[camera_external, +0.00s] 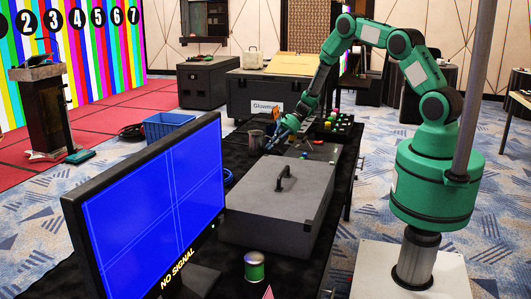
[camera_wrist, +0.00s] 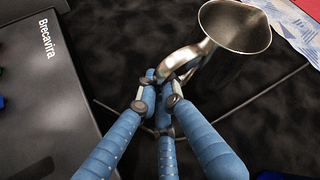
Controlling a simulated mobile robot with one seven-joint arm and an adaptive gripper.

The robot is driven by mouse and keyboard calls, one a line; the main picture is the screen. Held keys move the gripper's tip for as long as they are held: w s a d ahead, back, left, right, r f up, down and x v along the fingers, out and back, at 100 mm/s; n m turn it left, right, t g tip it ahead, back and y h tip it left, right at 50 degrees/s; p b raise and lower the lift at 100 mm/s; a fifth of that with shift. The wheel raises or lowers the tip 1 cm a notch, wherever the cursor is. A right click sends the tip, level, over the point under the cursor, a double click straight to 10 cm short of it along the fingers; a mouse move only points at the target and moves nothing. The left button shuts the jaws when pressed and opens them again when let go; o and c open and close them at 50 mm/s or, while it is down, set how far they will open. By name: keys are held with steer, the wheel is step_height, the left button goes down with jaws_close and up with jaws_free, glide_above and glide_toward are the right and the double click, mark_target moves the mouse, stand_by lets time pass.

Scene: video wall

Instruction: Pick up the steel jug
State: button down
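The steel jug (camera_wrist: 236,28) is at the top right of the wrist view, its wide mouth facing the camera and its curved handle reaching toward my fingers. My gripper (camera_wrist: 160,84) has blue fingers that close together at the handle, with the handle's lower end between the tips. In the external view my gripper (camera_external: 270,145) is low over the black table, beside the small grey jug (camera_external: 256,140). I cannot tell whether the jug's base touches the table.
A large grey case (camera_external: 265,208) with a handle lies on the black table, in front of my gripper. A monitor (camera_external: 155,205) stands at the left and a green-banded can (camera_external: 254,267) in front. Several small coloured items (camera_external: 337,120) lie beyond the gripper.

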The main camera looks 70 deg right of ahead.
steer(key=shift+r, duration=0.25)
stand_by(0.4)
steer(key=shift+r+p, duration=0.9)
steer(key=shift+r, duration=3.8)
steer(key=shift+r, duration=0.1)
steer(key=shift+r, duration=0.1)
